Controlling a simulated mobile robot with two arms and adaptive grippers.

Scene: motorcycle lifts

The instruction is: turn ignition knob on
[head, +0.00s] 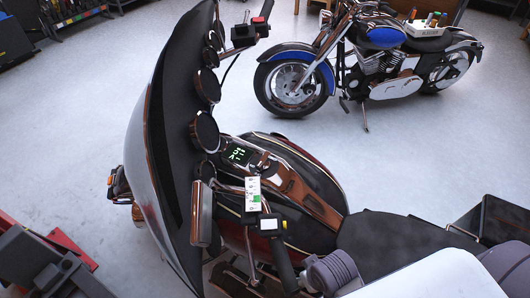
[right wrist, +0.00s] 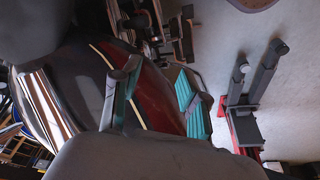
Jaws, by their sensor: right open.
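The near motorcycle (head: 300,185) fills the middle of the head view, with a dark windshield, round gauges and a lit green display (head: 238,153). A small white marked panel (head: 253,188) with a green patch stands by the near handlebar; I cannot tell whether it belongs to the ignition knob. No knob can be made out clearly. My right gripper (right wrist: 158,98) is open and empty in the right wrist view, its teal-padded fingers apart before the dark red, cream-striped bodywork. In the head view my grey right arm end (head: 335,270) is beside the near handlebar grip. My left gripper is out of view.
A second motorcycle (head: 375,60) with blue and white parts stands behind, with a white box (head: 426,28) on its seat. Pale floor lies between the bikes. A red and dark lift part (head: 50,265) is at lower left. The near handlebar grip (head: 283,265) juts beside my arm.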

